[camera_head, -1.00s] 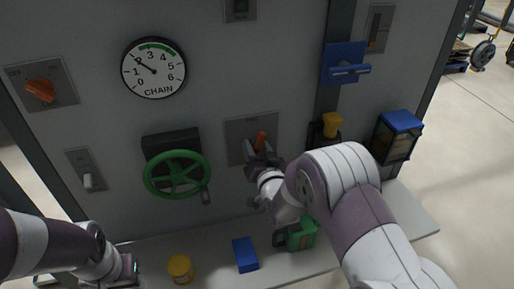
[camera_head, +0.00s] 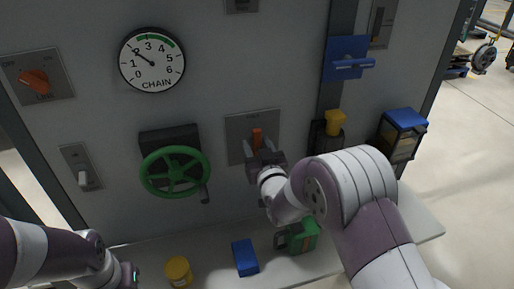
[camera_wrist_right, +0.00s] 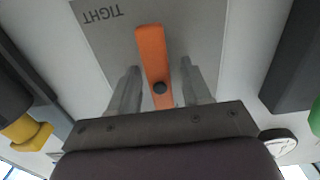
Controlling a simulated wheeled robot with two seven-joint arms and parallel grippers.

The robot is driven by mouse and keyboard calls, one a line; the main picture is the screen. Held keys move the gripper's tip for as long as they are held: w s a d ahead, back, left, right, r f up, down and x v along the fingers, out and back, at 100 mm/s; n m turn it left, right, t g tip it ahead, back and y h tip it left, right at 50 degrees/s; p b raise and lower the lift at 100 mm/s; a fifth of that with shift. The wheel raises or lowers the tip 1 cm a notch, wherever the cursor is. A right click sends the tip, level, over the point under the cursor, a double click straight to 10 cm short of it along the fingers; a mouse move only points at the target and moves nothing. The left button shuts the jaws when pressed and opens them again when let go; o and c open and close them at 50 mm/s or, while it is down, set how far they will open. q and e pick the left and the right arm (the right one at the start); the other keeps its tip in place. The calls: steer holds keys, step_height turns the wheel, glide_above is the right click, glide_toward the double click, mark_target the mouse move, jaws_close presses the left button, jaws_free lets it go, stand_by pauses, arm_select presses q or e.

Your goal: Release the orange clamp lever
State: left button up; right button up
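My right gripper (camera_head: 259,148) is at the lever. In the wrist view its two fingers (camera_wrist_right: 158,82) stand apart on either side of the lever, with gaps on both sides. My left gripper (camera_head: 128,277) is low at the left, above the shelf; its fingers are not clear.
A green handwheel (camera_head: 175,172) is left of the lever, below the CHAIN gauge (camera_head: 152,60). A yellow knob (camera_head: 335,117) and a blue bracket (camera_head: 345,60) are to the right. A yellow can (camera_head: 178,271), a blue box (camera_head: 245,257) and a green canister (camera_head: 301,238) stand on the shelf.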

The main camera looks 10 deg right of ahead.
steer(key=s+b, duration=0.2)
steer(key=s, duration=1)
steer(key=shift+s+d, duration=0.2)
steer(key=shift+s, duration=0.15)
